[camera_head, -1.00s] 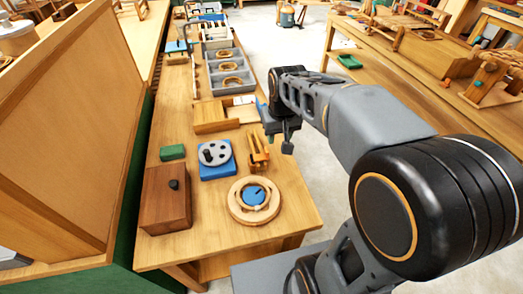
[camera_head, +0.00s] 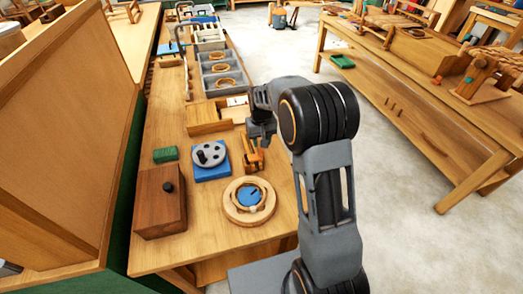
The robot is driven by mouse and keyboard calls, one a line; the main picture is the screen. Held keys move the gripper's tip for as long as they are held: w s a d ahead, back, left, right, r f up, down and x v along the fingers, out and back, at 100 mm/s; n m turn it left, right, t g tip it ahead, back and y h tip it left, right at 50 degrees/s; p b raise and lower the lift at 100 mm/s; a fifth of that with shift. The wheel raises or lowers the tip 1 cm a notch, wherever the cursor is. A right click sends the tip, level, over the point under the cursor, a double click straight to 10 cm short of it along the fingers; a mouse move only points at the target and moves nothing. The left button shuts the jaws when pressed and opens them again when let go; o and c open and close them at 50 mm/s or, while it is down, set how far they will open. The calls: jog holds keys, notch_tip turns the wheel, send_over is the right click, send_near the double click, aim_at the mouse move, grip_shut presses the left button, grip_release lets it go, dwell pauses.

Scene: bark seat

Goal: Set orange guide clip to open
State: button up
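An orange-tan clip-like piece (camera_head: 252,158), which looks like the orange guide clip, sits on the wooden bench between a blue-based grey disc and the bench's right edge. My gripper (camera_head: 262,137) is right beside its upper end, pointing down and partly covering it. I cannot tell whether they touch. The gap between the fingers is too small and dark to read. Whether the clip stands open or closed is not clear.
A grey disc on a blue base (camera_head: 211,160) is left of the clip. A round wooden ring with a blue centre (camera_head: 249,201) is in front. A brown box (camera_head: 160,203), a green block (camera_head: 165,154), an open wooden box (camera_head: 205,120) and a grey tray (camera_head: 205,80) share the bench.

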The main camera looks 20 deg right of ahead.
aim_at(261, 149)
jog(key=shift+f, duration=2.7)
jog(key=shift+c, duration=0.2)
grip_shut()
